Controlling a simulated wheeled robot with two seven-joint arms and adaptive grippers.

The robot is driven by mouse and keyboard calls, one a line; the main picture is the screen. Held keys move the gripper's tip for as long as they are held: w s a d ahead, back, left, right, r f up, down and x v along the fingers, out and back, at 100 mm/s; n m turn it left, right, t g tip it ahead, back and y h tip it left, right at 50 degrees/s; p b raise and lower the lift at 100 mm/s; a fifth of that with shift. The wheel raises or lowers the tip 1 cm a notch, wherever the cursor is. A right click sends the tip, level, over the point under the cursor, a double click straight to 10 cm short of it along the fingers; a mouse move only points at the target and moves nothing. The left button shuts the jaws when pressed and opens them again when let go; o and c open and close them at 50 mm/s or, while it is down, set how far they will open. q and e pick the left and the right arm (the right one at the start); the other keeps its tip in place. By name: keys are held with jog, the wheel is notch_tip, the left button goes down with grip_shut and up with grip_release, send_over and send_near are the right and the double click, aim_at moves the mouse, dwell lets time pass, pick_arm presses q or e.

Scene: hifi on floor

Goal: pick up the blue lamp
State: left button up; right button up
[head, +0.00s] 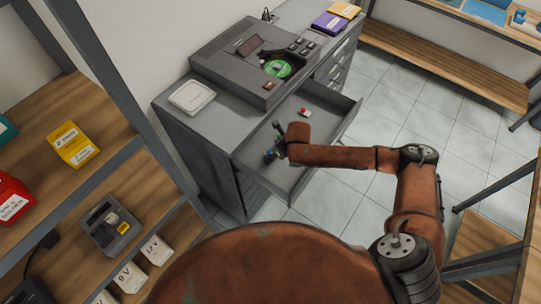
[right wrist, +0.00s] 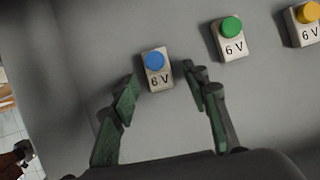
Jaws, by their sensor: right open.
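The blue lamp (right wrist: 155,67) is a small pale block marked "6 V" with a round blue top. It stands on the grey drawer floor in the right wrist view. My right gripper (right wrist: 163,86) is open, its green-padded fingers on either side of and just short of the lamp, apart from it. In the head view my right gripper (head: 278,146) is inside the open grey drawer (head: 292,182), too small there to tell its finger gap. My left gripper does not show.
A green lamp (right wrist: 232,38) and a yellow lamp (right wrist: 305,22) stand to the right in the right wrist view. A red-topped block (head: 304,112) lies in the drawer. The grey cabinet (head: 190,135) carries a hi-fi deck (head: 225,65). Shelves (head: 85,190) stand at left.

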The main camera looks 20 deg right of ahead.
jog(key=c, duration=1)
jog(key=shift+r, duration=0.15)
notch_tip(320, 180, up, 18)
jog(key=shift+f+p, duration=0.1)
jog(key=shift+p, duration=0.3)
